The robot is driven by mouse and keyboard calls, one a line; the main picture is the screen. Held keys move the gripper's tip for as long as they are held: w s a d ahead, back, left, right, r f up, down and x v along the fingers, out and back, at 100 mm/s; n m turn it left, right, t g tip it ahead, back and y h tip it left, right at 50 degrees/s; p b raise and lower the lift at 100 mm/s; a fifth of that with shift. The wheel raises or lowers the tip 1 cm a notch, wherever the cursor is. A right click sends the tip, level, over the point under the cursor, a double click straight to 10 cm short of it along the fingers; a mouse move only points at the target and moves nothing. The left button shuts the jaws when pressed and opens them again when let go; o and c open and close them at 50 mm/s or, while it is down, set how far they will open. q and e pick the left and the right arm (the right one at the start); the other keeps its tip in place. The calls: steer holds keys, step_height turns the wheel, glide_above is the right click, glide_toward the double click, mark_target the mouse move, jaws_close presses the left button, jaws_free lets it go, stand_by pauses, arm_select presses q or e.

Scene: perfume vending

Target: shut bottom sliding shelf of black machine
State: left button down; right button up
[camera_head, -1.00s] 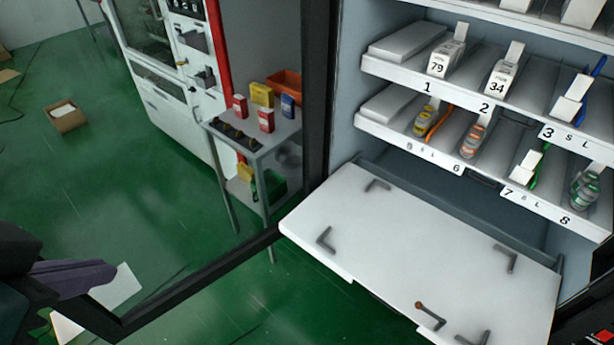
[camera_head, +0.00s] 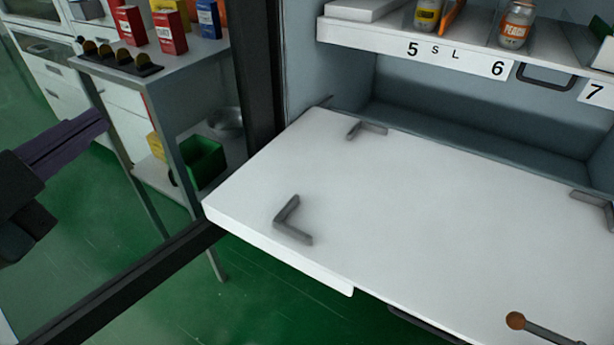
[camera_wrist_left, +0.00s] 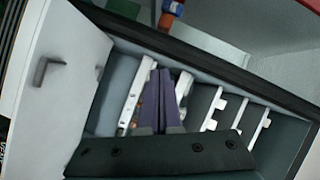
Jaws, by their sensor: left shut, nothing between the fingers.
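The bottom sliding shelf (camera_head: 400,210) of the black machine is a flat white panel with dark L-shaped brackets. It sticks out from the machine, pulled open, and also shows at the left of the left wrist view (camera_wrist_left: 75,65). My left gripper (camera_head: 102,118) has purple fingers, shut and empty. In the left wrist view the fingers (camera_wrist_left: 163,75) overlap the upper shelves in the picture; contact cannot be told. My right gripper is not in view.
A black frame (camera_head: 256,75) edges the machine, with a lower bar (camera_head: 130,290) running to the front left. A grey side table (camera_head: 200,52) with boxes stands behind. Bottles sit on the shelf above (camera_head: 460,52).

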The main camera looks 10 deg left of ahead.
arm_select(q)
steer(key=d+f+m+t+h+b, duration=0.1)
steer(key=d+f+m+h+b, duration=0.15)
steer(key=f+b, duration=0.6)
steer(key=d+f+m+t+h+b, duration=0.1)
steer(key=f+m+h+b, duration=0.15)
steer(key=f+b, duration=0.6)
steer(key=m+g+h+b, duration=0.1)
steer(key=m+h+b, duration=0.2)
steer(key=m+b, duration=0.35)
glide_toward(280, 227)
steer(key=shift+n, duration=0.55)
steer(key=b+x, duration=0.1)
steer(key=x, duration=0.5)
steer(key=shift+r, duration=0.2)
steer(key=shift+w+d, duration=0.2)
steer(key=shift+w, duration=0.2)
